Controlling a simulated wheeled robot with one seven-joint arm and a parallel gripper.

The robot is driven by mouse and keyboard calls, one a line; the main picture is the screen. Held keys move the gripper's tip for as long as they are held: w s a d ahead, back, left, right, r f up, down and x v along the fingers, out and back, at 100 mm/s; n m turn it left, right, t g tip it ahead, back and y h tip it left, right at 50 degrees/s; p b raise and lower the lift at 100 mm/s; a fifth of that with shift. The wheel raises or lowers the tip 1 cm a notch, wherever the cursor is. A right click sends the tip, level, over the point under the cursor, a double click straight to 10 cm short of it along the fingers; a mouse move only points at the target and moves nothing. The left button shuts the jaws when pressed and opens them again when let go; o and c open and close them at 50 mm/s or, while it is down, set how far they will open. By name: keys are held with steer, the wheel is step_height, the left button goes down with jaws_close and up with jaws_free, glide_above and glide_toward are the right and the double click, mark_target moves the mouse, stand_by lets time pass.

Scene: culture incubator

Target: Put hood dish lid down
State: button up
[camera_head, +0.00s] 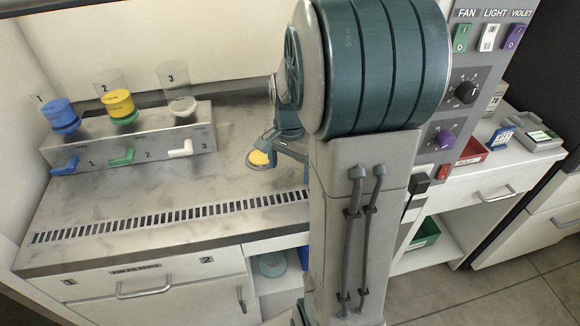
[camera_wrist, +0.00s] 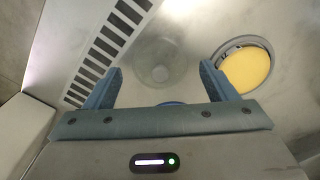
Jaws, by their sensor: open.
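A clear round lid (camera_wrist: 155,62) shows faintly in the wrist view, lying on the hood's metal worktop ahead of and between my fingertips. My gripper (camera_wrist: 161,70) is open, with a finger to each side of the lid and no visible contact. A round dish with yellow contents (camera_wrist: 246,68) sits uncovered on the worktop to the right of the right finger. In the head view the yellow dish (camera_head: 259,159) is just left of my gripper (camera_head: 284,149). The lid cannot be made out in the head view; my arm covers part of that area.
A slotted vent strip (camera_head: 170,215) runs along the worktop's front. A metal tap stand (camera_head: 130,138) with three cups and coloured levers stands at the back left. A control panel (camera_head: 465,90) is to the right. The worktop's left middle is clear.

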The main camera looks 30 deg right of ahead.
mark_target(290, 171)
step_height(290, 171, up, 7)
steer(key=shift+f+p, duration=0.2)
steer(key=shift+p, duration=0.1)
steer(key=s+a+n+t, duration=0.2)
steer(key=s+a+n, duration=1)
steer(key=shift+a, duration=0.15)
steer(key=shift+s, duration=0.1)
step_height(290, 171, up, 7)
steer(key=p, duration=0.6)
steer(key=shift+f+t, duration=0.2)
steer(key=shift+t, duration=0.2)
